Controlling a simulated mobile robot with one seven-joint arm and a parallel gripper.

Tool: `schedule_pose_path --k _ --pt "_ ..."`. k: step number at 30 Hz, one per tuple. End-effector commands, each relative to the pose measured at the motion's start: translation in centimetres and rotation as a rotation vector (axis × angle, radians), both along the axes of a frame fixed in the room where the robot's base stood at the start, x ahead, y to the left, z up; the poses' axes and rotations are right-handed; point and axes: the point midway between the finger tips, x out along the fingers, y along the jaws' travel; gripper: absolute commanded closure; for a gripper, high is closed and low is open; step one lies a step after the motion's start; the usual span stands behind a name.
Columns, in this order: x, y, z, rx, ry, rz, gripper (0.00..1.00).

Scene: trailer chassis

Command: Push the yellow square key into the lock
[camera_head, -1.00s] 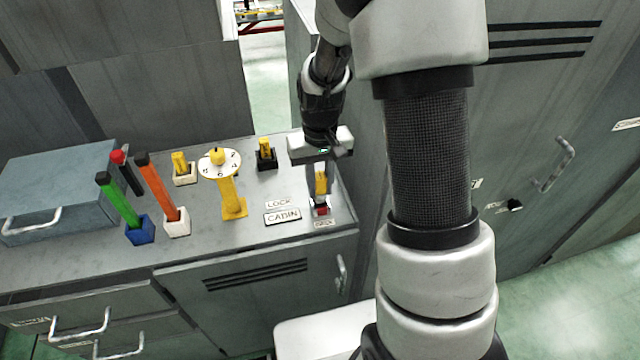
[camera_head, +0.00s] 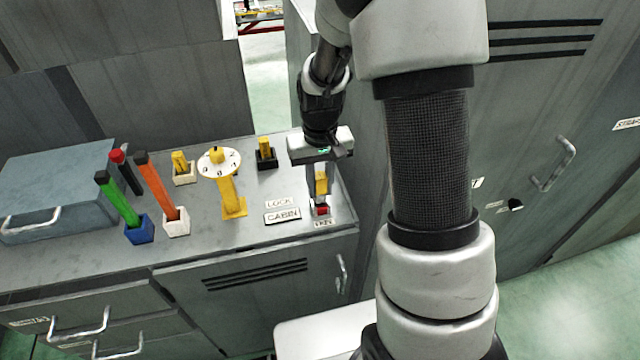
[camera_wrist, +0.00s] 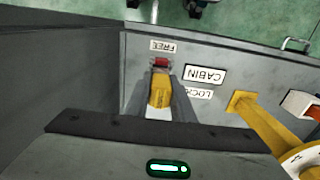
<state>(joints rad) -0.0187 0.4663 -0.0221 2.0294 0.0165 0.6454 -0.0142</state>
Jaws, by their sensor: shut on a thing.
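The yellow key (camera_head: 321,183) is upright between the fingers of my gripper (camera_head: 320,192), which is shut on it. The key stands at a small red block (camera_head: 321,210) near the counter's right front corner, by a FREE label (camera_head: 323,223). In the wrist view the yellow key (camera_wrist: 161,91) sits between the fingers, with the red block (camera_wrist: 161,62) just beyond it. I cannot tell whether the key touches the red block. LOCK (camera_head: 279,202) and CABIN (camera_head: 282,216) labels lie left of it. No separate lock opening is clear.
A yellow stand with a numbered dial (camera_head: 219,164) rises left of the labels. Yellow pieces stand in a black holder (camera_head: 266,160) and a white holder (camera_head: 184,178). Green and orange sticks stand further left, near a blue-grey box (camera_head: 60,185). A grey cabinet wall rises at right.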

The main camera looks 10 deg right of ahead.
Motion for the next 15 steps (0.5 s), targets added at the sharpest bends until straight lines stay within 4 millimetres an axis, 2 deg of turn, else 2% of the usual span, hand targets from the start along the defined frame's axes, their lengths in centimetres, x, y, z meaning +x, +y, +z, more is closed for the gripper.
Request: schedule_pose_path --k 15 --pt "0.0 0.0 -1.4 0.000 0.000 0.000 1.00"
